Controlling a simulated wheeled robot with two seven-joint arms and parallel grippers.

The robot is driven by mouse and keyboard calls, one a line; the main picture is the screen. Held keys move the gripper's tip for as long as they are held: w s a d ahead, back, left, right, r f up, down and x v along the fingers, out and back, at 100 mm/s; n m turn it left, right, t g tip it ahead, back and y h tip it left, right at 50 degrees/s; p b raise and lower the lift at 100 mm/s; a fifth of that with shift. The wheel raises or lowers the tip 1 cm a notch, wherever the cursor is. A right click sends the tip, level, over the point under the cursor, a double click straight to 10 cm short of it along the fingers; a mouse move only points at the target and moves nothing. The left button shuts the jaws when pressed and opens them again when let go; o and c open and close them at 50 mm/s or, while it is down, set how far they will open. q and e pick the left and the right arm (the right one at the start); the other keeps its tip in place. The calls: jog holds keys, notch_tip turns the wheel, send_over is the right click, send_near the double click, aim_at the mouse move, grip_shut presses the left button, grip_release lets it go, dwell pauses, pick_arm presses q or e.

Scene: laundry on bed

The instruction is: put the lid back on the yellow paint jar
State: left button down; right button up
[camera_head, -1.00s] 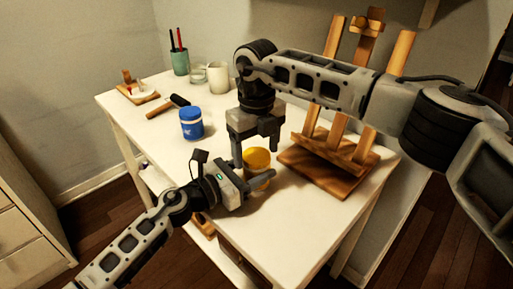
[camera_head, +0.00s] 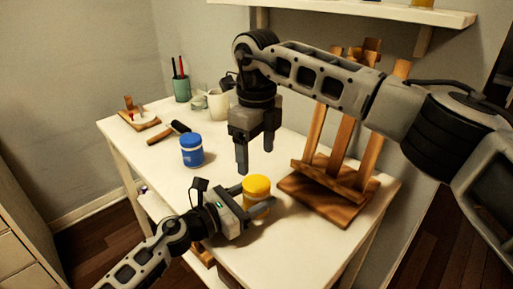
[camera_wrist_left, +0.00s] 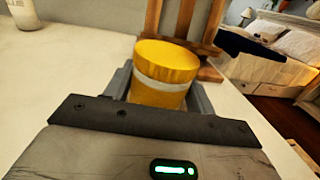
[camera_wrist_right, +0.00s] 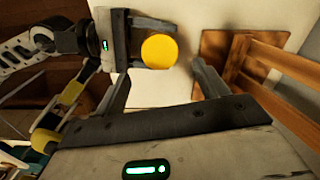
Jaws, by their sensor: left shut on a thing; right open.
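The yellow paint jar (camera_head: 250,203) stands upright near the front of the white table. My left gripper (camera_head: 257,202) is shut around its body from the side. In the left wrist view the yellow lid (camera_wrist_left: 168,60) sits level on top of the jar (camera_wrist_left: 157,96), with a white band below it. Whether the lid is fully seated cannot be told. My right gripper (camera_head: 256,160) is open and empty, pointing down above the jar and clear of it. In the right wrist view the lid (camera_wrist_right: 160,50) shows as a round yellow disc, with nothing between the fingers.
A wooden easel (camera_head: 328,195) stands close to the right of the jar. A blue jar (camera_head: 191,151) is to the left, with a brush (camera_head: 168,134) behind it. Cups (camera_head: 217,105) and a pen holder (camera_head: 182,88) stand at the back. A shelf (camera_head: 350,10) hangs above.

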aim_at(257, 182)
jog(key=shift+r+n, duration=0.6)
jog(key=shift+n, duration=0.6)
jog(key=shift+f, duration=4.05)
jog(key=c, duration=1)
jog(key=o, duration=1.1)
jog(key=shift+o, duration=0.2)
jog(key=shift+r, duration=0.1)
